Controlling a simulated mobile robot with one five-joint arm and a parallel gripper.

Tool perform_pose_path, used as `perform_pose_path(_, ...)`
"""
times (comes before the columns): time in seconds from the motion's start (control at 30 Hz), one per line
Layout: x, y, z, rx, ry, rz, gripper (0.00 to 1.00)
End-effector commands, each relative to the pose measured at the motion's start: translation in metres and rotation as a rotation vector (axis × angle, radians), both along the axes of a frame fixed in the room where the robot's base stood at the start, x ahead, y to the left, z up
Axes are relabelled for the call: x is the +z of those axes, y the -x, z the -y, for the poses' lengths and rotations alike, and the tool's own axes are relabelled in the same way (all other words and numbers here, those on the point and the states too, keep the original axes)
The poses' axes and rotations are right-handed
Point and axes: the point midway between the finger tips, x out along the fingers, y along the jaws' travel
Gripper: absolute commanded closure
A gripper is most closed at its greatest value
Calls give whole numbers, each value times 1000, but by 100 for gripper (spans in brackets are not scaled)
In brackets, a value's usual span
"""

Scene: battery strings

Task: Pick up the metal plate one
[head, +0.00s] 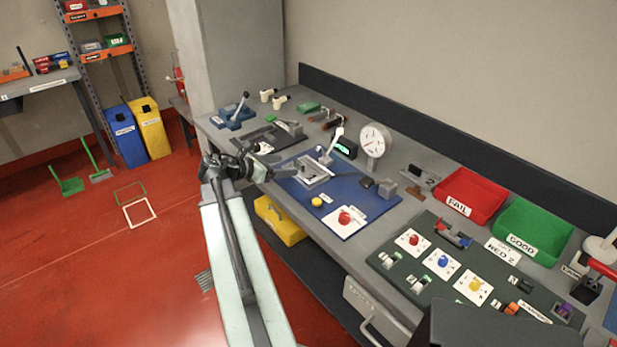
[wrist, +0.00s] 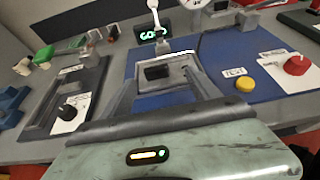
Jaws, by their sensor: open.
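A pale metal plate (head: 315,169) with a dark middle sits on the blue mat (head: 291,192), beside an upright white-handled lever (head: 334,141). A small white label in front of it seems to read 1. In the wrist view a pale-edged frame around a dark block (wrist: 158,72) lies straight ahead; I cannot tell for sure that it is the same plate. My gripper (head: 271,172) is at the left edge of the blue mat, left of the plate and apart from it. Its jaws (wrist: 165,92) are open and empty, spread before the dark block in the wrist view.
A lit display (head: 345,147) and a round dial gauge (head: 374,140) stand behind the mat. A yellow button (head: 317,202) and red knob (head: 345,217) are in front. A dark fixture (wrist: 68,100) is on the left. Red (head: 474,195) and green (head: 534,230) bins stand right.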

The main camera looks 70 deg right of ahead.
Motion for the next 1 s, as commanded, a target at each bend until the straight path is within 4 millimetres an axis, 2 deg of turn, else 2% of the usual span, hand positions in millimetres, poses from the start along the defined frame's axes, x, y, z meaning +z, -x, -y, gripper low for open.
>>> perform_pose_path(0.47,-15,14,27,-2,-2,3,29)
perform_pose_path(0.7,-33,30,60,-2,-2,5,29)
perform_pose_path(0.93,-32,33,63,-1,-2,4,29)
perform_pose_path(0.97,-32,33,63,-1,-2,4,35)
perform_pose_path(1.0,-32,33,63,-1,-2,4,46)
